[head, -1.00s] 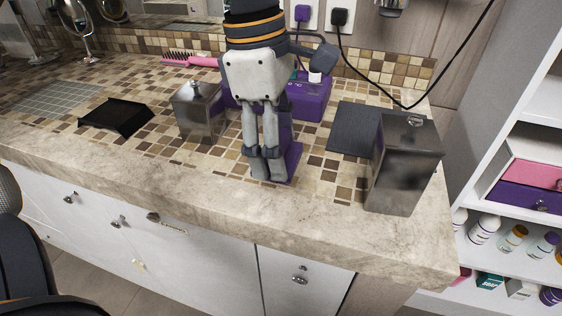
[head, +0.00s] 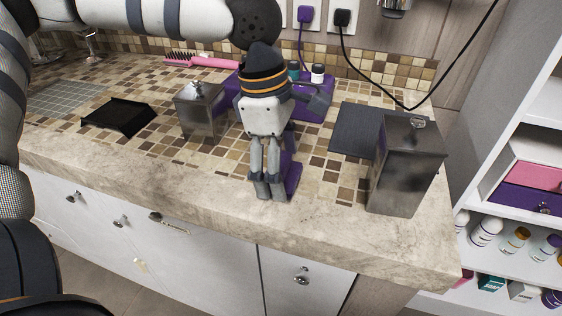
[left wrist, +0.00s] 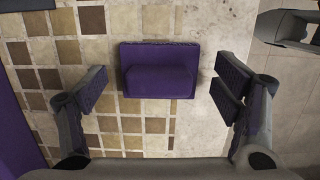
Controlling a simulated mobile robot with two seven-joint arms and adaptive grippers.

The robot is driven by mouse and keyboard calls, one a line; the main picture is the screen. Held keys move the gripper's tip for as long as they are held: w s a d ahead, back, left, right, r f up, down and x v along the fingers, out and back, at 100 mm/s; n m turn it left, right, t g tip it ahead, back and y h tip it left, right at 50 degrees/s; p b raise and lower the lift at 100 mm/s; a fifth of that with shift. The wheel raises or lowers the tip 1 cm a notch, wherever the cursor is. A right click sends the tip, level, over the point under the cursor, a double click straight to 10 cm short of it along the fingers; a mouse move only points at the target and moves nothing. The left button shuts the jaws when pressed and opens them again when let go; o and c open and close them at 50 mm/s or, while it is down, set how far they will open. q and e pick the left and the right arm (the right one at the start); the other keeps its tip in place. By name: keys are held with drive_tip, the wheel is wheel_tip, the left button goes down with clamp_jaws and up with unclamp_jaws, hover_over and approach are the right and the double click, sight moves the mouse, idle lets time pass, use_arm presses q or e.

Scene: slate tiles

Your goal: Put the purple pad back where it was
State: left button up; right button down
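The purple pad (head: 292,178) lies on the tiled counter near its stone front edge, partly hidden behind my left gripper (head: 268,194) in the head view. In the left wrist view the pad (left wrist: 160,72) shows whole, a flat purple slab with a raised block on it. My left gripper (left wrist: 163,92) points down at it with its fingers wide apart, one toward each side of the pad, with clear gaps. It holds nothing. A grey jointed part at the wrist view's upper right looks like my right gripper (left wrist: 288,28); its opening is unclear.
A purple tray (head: 313,108) with small bottles stands behind. A metal dispenser (head: 198,118) is left and a taller one (head: 405,170) right. A dark mat (head: 352,130) lies behind right. A black tray (head: 118,117) and pink brush (head: 200,60) are left.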

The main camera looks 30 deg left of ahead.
use_arm(q)
wheel_tip(320, 180, up, 12)
drive_tip(key=a, duration=0.1)
drive_tip(key=shift+s+a, duration=0.3)
drive_tip(key=shift+a, duration=0.1)
